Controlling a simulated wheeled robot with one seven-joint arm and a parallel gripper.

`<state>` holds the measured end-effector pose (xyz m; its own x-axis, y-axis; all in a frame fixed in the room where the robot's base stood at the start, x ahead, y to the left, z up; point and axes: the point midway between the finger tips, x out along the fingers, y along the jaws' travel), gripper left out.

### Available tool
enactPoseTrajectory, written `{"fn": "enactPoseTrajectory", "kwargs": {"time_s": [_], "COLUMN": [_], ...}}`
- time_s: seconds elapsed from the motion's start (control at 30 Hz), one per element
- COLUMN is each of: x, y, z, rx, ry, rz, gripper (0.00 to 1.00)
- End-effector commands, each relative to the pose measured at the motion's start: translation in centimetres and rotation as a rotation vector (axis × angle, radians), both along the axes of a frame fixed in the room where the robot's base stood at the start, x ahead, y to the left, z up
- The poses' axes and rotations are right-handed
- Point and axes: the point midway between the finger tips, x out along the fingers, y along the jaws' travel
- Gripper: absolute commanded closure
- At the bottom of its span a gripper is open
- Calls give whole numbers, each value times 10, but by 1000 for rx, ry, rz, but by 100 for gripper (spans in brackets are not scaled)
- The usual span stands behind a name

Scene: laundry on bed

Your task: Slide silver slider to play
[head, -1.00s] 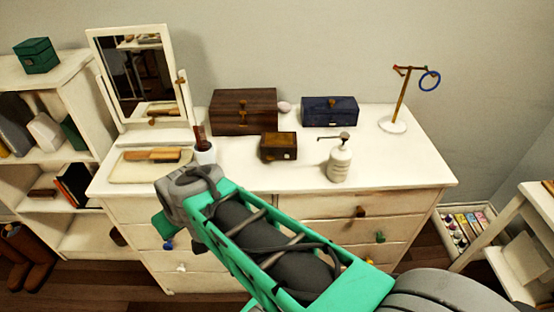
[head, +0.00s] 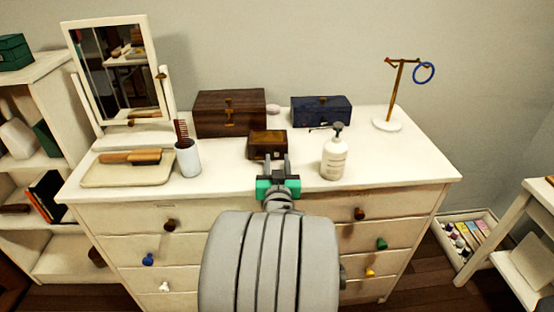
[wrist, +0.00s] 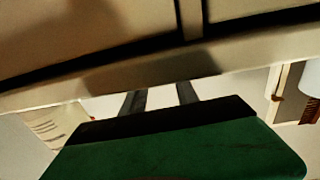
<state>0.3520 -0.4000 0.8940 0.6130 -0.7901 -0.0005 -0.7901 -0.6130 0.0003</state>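A small dark wooden box (head: 267,144) sits on the white dresser top, in front of two larger boxes. No silver slider can be made out on it at this size. My gripper (head: 275,160) is just in front of this box in the head view, its two fingers apart and pointing at it. Whether they touch it cannot be told. In the wrist view the two fingers of my gripper (wrist: 158,97) are spaced apart with nothing seen between them, and the tips are hidden by the dresser edge (wrist: 230,66). The small box cannot be made out there.
A white pump bottle (head: 334,155) stands right of my gripper, and a cup with a comb (head: 187,158) stands left. A brown chest (head: 229,114) and a blue box (head: 321,111) are behind. A mirror (head: 117,72) and a ring stand (head: 394,90) flank the dresser top.

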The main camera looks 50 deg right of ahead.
Motion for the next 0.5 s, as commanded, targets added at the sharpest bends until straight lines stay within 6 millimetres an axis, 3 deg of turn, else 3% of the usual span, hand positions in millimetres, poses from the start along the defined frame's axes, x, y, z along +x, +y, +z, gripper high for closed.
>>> {"fn": "enactPoseTrajectory", "kwargs": {"time_s": [0.13, 0.37, 0.5], "x": [9, 10, 10], "y": [-11, -13, -13], "z": [0, 0, 0], "rx": [0, 0, 0], "ry": [0, 0, 0], "rz": [0, 0, 0], "gripper": [64, 64, 74]}}
